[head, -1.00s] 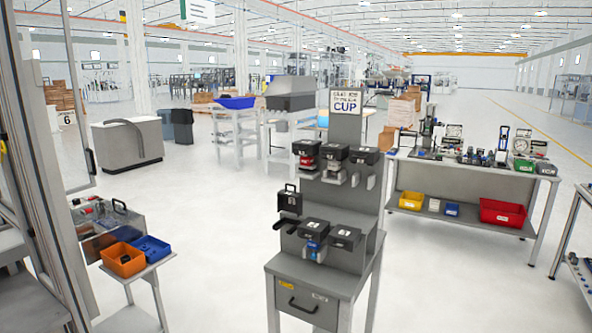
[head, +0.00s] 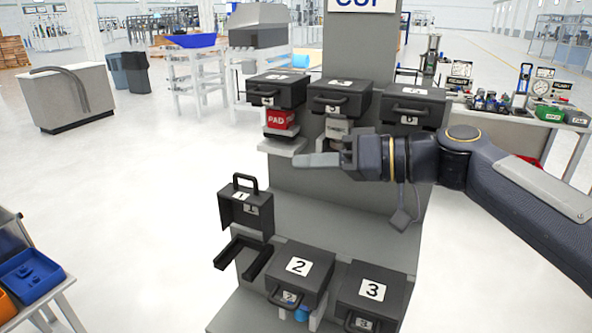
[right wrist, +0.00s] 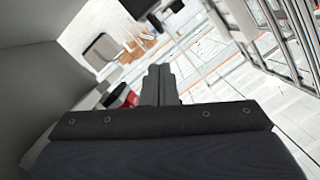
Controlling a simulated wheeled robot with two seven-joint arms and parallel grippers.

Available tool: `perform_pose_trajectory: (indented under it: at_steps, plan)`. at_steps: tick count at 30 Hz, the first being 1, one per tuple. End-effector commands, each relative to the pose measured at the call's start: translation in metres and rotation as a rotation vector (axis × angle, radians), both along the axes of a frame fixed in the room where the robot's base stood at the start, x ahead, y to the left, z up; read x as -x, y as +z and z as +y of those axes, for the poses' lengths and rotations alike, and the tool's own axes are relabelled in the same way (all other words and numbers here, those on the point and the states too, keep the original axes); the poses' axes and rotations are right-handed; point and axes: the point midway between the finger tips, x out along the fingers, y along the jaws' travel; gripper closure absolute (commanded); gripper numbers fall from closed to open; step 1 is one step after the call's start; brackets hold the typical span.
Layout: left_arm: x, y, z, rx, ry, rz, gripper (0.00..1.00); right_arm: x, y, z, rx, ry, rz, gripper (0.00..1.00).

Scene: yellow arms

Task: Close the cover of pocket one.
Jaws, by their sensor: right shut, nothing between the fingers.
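Pocket one is at the lower left of the grey stand in the head view. Its black cover (head: 245,208), marked 1, is raised, with its handle up. Below it the pocket's dark U-shaped holder (head: 243,256) shows open and looks empty. My right gripper (head: 298,160) is shut and empty. It points left in front of the upper row, above and to the right of the cover and apart from it. In the right wrist view the shut fingers (right wrist: 160,84) point away from the camera. My left gripper is not in view.
Pockets 2 (head: 299,268) and 3 (head: 372,291) stand right of pocket one with lowered covers. Above are several more covered pockets, one with a red PAD item (head: 281,120). A blue bin (head: 32,275) is at lower left.

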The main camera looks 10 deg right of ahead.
Motion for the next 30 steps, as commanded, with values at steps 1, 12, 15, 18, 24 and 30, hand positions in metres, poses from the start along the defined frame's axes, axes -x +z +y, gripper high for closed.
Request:
perform_pose_trajectory:
  at_steps: [1, 12, 15, 18, 24, 30]
  plan:
    - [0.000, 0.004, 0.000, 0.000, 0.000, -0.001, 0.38, -0.003, 0.000, 0.009, 0.001, 0.005, 0.004, 1.00]
    - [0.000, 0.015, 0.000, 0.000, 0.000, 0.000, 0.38, -0.030, -0.012, 0.064, 0.003, 0.002, 0.005, 1.00]
    - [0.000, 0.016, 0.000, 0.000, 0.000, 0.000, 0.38, -0.034, -0.014, 0.071, 0.002, 0.001, 0.005, 1.00]
    - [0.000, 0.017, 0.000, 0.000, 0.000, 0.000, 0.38, -0.035, -0.015, 0.074, 0.001, -0.001, 0.004, 1.00]
    - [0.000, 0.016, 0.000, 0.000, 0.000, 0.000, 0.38, -0.036, -0.015, 0.075, 0.002, -0.002, 0.004, 1.00]
    - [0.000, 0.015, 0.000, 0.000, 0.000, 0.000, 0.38, -0.035, -0.016, 0.075, 0.003, -0.001, 0.001, 1.00]
